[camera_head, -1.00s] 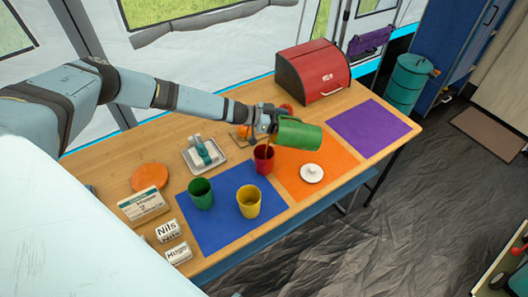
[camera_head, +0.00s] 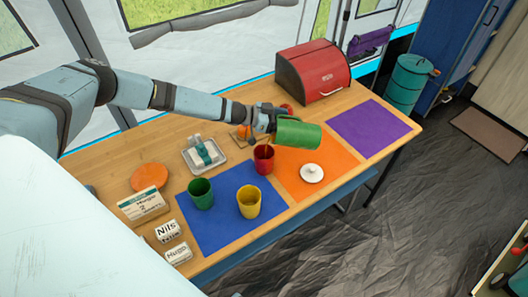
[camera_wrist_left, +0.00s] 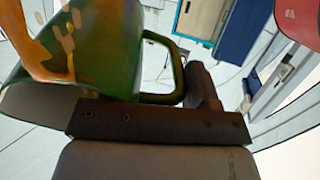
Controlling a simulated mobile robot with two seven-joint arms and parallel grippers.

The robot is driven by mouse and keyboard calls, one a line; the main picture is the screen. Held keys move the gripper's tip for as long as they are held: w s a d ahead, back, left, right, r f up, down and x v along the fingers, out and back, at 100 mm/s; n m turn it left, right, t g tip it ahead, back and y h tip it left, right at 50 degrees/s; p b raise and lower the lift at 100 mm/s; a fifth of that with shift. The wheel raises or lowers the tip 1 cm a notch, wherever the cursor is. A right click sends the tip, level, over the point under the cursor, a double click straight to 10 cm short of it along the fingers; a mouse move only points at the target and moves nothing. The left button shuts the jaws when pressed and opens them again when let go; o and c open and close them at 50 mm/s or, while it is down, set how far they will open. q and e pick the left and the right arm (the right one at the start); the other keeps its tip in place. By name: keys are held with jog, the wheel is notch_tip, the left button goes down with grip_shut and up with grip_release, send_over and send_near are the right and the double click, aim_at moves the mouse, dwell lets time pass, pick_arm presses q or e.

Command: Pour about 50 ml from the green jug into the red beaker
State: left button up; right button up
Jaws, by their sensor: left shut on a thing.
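The green jug (camera_head: 298,134) is tilted far over, its mouth to the left, above the red beaker (camera_head: 264,160). A thin brownish stream falls from the jug's mouth into the beaker; the level inside is too small to tell. My left gripper (camera_head: 268,121) is shut on the jug. In the left wrist view the jug (camera_wrist_left: 115,45) and its handle (camera_wrist_left: 165,97) are close up, with orange-brown liquid (camera_wrist_left: 40,45) at the left. The beaker stands upright near the border of the blue and orange mats. My right gripper is not in view.
A green cup (camera_head: 201,194) and a yellow cup (camera_head: 249,202) stand on the blue mat (camera_head: 213,232). A white lid (camera_head: 311,174) lies on the orange mat (camera_head: 340,162). A red bread box (camera_head: 318,73) stands behind. The purple mat (camera_head: 368,128) is bare.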

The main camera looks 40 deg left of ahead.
pick_arm(q)
jog(key=y+p, duration=0.1)
jog(key=p, duration=0.2)
jog(key=d+g+y+p, duration=0.1)
jog(key=p, duration=0.2)
jog(key=shift+w+d+f+g, duration=0.15)
jog(key=shift+w+f+g, duration=0.1)
jog(key=shift+w+g, duration=0.05)
notch_tip(320, 180, down, 4)
jog(key=shift+s+r+g+y+p, duration=0.1)
jog(key=shift+r+g+y+p, duration=0.1)
jog(key=shift+g+y+p, duration=0.45)
jog(key=shift+f+y+p, duration=0.25)
jog(key=shift+f+p, duration=0.05)
jog(key=shift+p, duration=0.1)
dwell(0.3)
